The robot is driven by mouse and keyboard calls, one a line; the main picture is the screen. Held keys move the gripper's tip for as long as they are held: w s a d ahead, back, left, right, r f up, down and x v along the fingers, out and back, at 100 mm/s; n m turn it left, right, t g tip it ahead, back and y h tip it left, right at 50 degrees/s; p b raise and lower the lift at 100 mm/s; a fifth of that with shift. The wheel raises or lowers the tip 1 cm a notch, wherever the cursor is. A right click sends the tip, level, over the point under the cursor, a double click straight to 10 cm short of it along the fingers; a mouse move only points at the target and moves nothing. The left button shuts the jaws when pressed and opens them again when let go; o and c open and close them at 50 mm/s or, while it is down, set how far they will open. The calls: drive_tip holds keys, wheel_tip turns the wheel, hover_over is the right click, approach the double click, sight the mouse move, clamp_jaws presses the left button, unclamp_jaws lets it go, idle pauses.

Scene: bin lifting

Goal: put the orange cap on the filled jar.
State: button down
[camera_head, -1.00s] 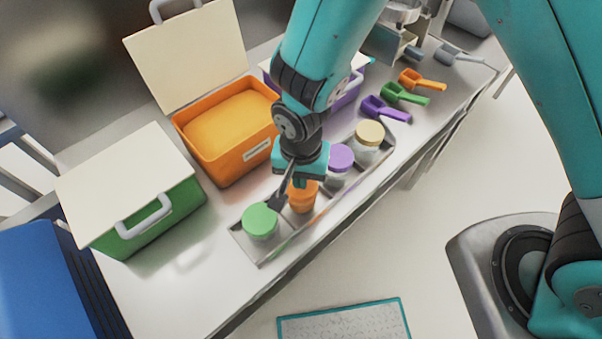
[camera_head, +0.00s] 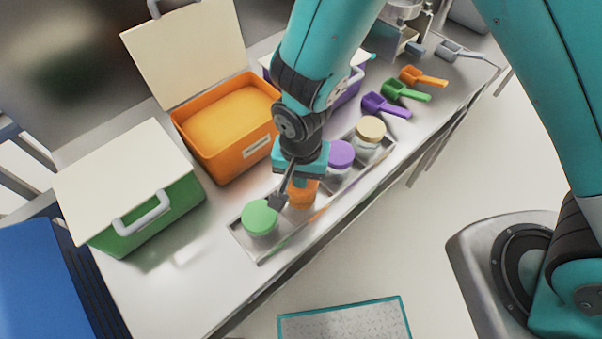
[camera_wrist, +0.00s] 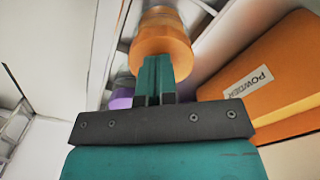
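The orange cap (camera_head: 304,184) sits on top of the filled jar (camera_head: 301,201), whose contents look orange, standing in the tray. In the wrist view the round orange cap (camera_wrist: 160,50) lies just beyond my fingertips, with part of the jar behind it. My gripper (camera_head: 299,181) is above the jar and partly hides the cap in the head view. In the wrist view its fingers (camera_wrist: 155,75) are close together with nothing visible between them. They overlap the cap's edge in the picture; whether they touch it I cannot tell.
The metal tray (camera_head: 246,246) also holds jars with green (camera_head: 259,217), purple (camera_head: 341,153) and beige (camera_head: 370,129) caps. An open orange bin (camera_head: 218,163) and a green bin (camera_head: 165,222) stand behind. Scoops (camera_head: 387,106) lie farther right. The front-left tabletop is clear.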

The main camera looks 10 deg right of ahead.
drive_tip(key=shift+r+p, duration=2.6)
drive_tip(key=shift+r, duration=0.8)
drive_tip(key=shift+r, duration=0.2)
drive_tip(key=s+d+r+n+y+b, duration=0.2)
drive_tip(key=s+d+r+n+b, duration=0.2)
drive_tip(key=r, duration=0.4)
drive_tip(key=s+d+r+n+y+b, duration=0.2)
drive_tip(key=s+d+r+n+b, duration=0.2)
drive_tip(key=r, duration=0.5)
drive_tip(key=s+d+n, duration=0.1)
drive_tip(key=d+n, duration=0.1)
drive_tip(key=shift+s+n, duration=0.4)
drive_tip(key=shift+r, duration=0.1)
